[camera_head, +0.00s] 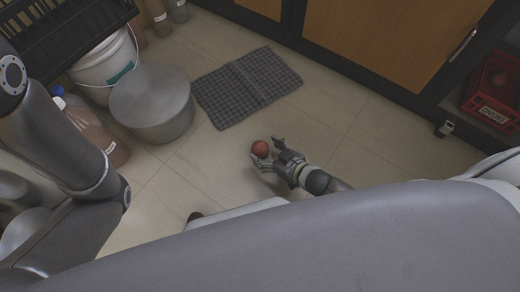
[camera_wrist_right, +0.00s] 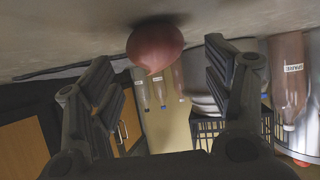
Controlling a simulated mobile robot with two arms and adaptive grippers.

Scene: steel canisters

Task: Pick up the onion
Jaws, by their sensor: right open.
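The onion (camera_head: 260,148) is a round, reddish thing on the tiled floor in the head view. My right gripper (camera_head: 267,150) is low over the floor just beside it, with its open fingers pointing toward the onion. In the right wrist view, which shows the floor at the top, the onion (camera_wrist_right: 154,46) appears in the gap between the two spread fingers of the right gripper (camera_wrist_right: 160,75). Neither finger visibly touches it. My left arm shows at the left of the head view, but its gripper is not in view.
A grey checked mat (camera_head: 247,87) lies beyond the onion. A round grey canister (camera_head: 152,104), a white bucket (camera_head: 104,62) and a brown bottle (camera_head: 92,128) stand to the left. Wooden cabinets (camera_head: 395,38) line the back. A red crate (camera_head: 493,88) is at right. Floor around the onion is clear.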

